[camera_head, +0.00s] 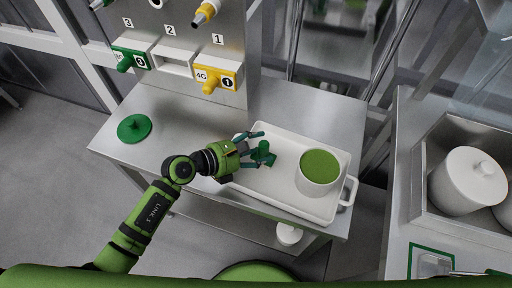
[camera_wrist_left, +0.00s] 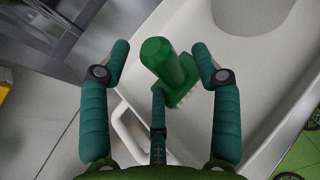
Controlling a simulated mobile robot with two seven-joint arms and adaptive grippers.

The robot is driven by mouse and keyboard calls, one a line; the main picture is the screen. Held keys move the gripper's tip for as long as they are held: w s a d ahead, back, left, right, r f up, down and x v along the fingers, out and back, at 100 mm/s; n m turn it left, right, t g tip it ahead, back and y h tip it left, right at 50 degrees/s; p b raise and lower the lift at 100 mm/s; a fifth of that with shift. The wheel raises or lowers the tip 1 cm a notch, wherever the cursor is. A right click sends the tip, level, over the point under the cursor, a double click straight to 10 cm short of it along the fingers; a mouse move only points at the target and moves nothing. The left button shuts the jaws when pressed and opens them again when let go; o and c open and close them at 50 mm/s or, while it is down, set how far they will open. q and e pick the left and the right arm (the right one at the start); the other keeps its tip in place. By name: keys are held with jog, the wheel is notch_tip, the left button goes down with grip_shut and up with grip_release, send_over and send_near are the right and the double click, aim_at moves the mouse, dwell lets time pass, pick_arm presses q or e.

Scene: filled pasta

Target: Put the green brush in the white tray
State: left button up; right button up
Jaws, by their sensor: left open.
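The green brush (camera_head: 264,154) is over or on the left part of the white tray (camera_head: 285,205) in the head view. In the left wrist view its thick round handle (camera_wrist_left: 160,57) points up toward the camera, and its flat base with pale bristles shows beside it over the tray floor. I cannot tell for certain whether the bristles touch the tray. My left gripper (camera_head: 258,150) is open, with its teal fingers around the brush. In the left wrist view the gripper (camera_wrist_left: 160,58) has side fingers apart from the handle. My right gripper is not in view.
A white pot with green contents (camera_head: 320,168) stands in the tray's right part. A round green lid-like piece (camera_head: 134,128) lies on the steel table (camera_head: 160,105). Numbered holders (camera_head: 175,60) are on the panel behind. A lidded white pot (camera_head: 467,181) stands at right.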

pick_arm(q)
jog(key=shift+r, duration=0.2)
jog(key=b+v, duration=0.2)
jog(key=v, duration=1)
jog(key=shift+b, duration=0.35)
dwell(0.8)
